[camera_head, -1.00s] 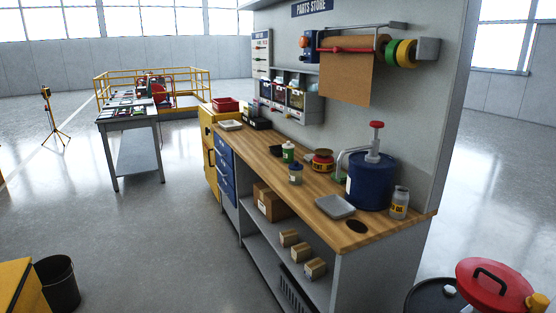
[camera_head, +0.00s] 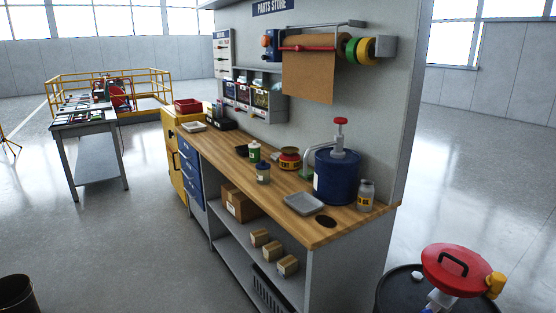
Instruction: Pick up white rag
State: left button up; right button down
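I cannot make out a white rag for certain in the head view. A small white object (camera_head: 416,277) lies on top of a black drum (camera_head: 388,298) at the bottom right; it is too small to tell what it is. Neither of my grippers can be seen.
A wooden-topped workbench (camera_head: 225,154) holds a blue pump container (camera_head: 336,178), a grey tray (camera_head: 305,203), cans and a jar (camera_head: 366,195). A red lid (camera_head: 452,268) is by the drum. A grey table (camera_head: 92,165) stands left. Floor between them is clear.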

aim_at(275, 156)
jog(key=i+j+u, duration=0.4)
jog(key=i, duration=0.25)
jog(key=i+j+u, duration=0.2)
jog(key=i, duration=0.75)
jog(key=i+j+u, duration=0.25)
jog(key=i, duration=0.75)
